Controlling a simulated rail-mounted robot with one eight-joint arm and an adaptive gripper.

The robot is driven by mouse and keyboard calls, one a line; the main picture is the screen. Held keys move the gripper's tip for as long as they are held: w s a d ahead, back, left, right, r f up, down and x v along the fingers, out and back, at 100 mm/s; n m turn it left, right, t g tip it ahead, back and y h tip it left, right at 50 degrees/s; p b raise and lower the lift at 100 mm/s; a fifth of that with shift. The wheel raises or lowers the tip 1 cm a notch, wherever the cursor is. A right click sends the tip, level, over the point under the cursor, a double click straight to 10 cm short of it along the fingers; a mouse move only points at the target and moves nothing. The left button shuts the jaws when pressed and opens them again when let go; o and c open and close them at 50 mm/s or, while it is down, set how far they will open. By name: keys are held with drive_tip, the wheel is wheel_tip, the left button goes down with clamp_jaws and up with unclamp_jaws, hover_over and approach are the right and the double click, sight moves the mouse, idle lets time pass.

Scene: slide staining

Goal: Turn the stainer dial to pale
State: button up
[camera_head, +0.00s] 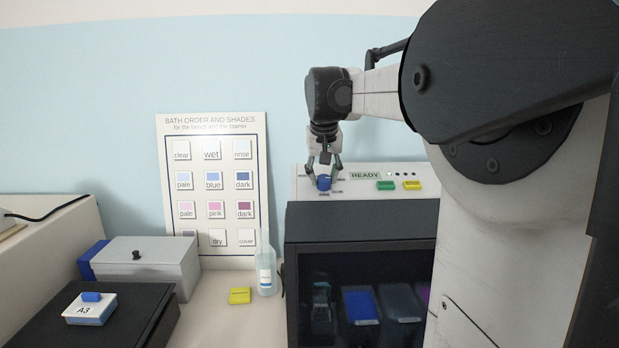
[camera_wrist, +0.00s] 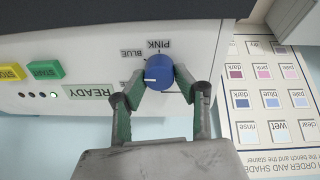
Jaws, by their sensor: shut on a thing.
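The stainer dial (camera_head: 323,183) is a blue knob on the stainer's pale back panel. It also shows in the wrist view (camera_wrist: 160,73). My gripper (camera_head: 322,176) is shut on the dial, one finger on each side; its fingertips (camera_wrist: 161,80) show in the wrist view too. A white mark on the dial points to the left in the wrist view, toward a label partly hidden by a finger; only a final E is readable. The labels PINK (camera_wrist: 159,44) and BLUE (camera_wrist: 132,53) are visible. The READY display (camera_head: 367,175) is beside the dial.
A green START button (camera_head: 385,185) and a yellow STOP button (camera_head: 411,185) are on the same panel. The dark stainer front (camera_head: 360,224) stands below. A shade chart (camera_head: 212,122) leans on the wall. A bottle (camera_head: 266,272) and yellow block (camera_head: 240,295) stand on the bench.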

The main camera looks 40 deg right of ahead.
drive_tip(key=n, duration=0.6)
drive_tip(key=shift+a+n, duration=0.1)
drive_tip(key=shift+n, duration=0.2)
idle(0.5)
drive_tip(key=o, duration=1.1)
drive_tip(key=v, duration=1.2)
drive_tip(key=shift+s, duration=0.2)
